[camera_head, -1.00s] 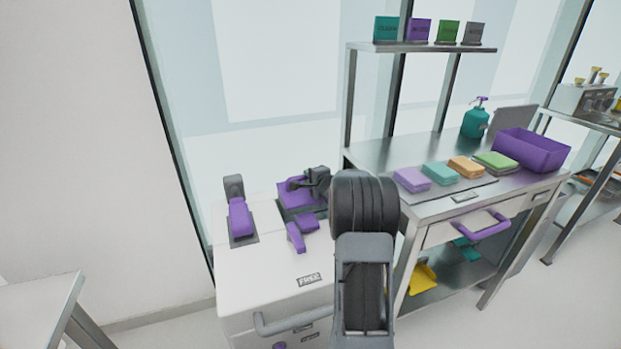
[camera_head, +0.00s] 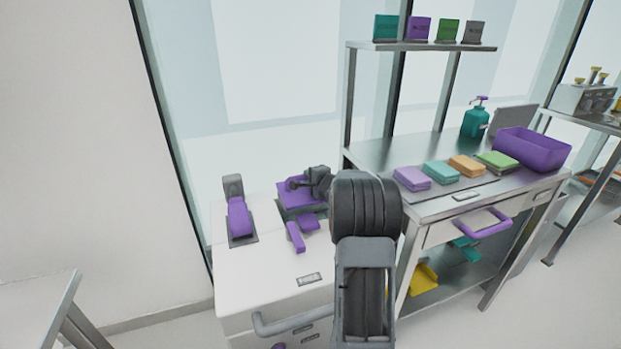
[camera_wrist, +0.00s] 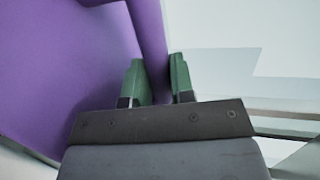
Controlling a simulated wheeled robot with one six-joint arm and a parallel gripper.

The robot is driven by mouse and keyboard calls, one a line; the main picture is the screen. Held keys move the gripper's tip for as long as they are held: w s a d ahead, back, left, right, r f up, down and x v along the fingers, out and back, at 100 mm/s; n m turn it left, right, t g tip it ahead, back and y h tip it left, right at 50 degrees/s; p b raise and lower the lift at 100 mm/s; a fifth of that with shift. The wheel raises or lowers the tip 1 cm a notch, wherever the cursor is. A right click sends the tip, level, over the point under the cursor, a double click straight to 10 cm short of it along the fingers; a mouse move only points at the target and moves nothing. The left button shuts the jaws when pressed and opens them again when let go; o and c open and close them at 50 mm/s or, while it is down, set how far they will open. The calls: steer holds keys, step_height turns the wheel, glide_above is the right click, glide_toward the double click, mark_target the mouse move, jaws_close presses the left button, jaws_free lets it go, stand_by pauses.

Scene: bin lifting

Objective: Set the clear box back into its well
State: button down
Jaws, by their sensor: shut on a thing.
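My gripper (camera_head: 294,184) is at the back right of the white cabinet top, over a purple flat piece (camera_head: 300,198). In the wrist view the two green fingertips (camera_wrist: 156,80) are shut on a narrow purple bar (camera_wrist: 150,45). A wide purple surface (camera_wrist: 60,70) fills the left of that view; I cannot tell whether it and the bar are one thing. I do not make out a clear box or its well in either view.
The white cabinet (camera_head: 260,275) has two small purple pieces (camera_head: 296,237) on top and a purple-capped device (camera_head: 239,216) at left. At right a steel bench (camera_head: 440,205) carries several coloured cloths (camera_head: 440,172), a pump bottle (camera_head: 476,122) and a purple bin (camera_head: 532,150).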

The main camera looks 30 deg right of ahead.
steer(key=b, duration=0.3)
steer(key=shift+f, duration=0.35)
stand_by(1.3)
steer(key=c, duration=1.1)
jaws_free()
steer(key=shift+o, duration=1.1)
steer(key=shift+f, duration=0.1)
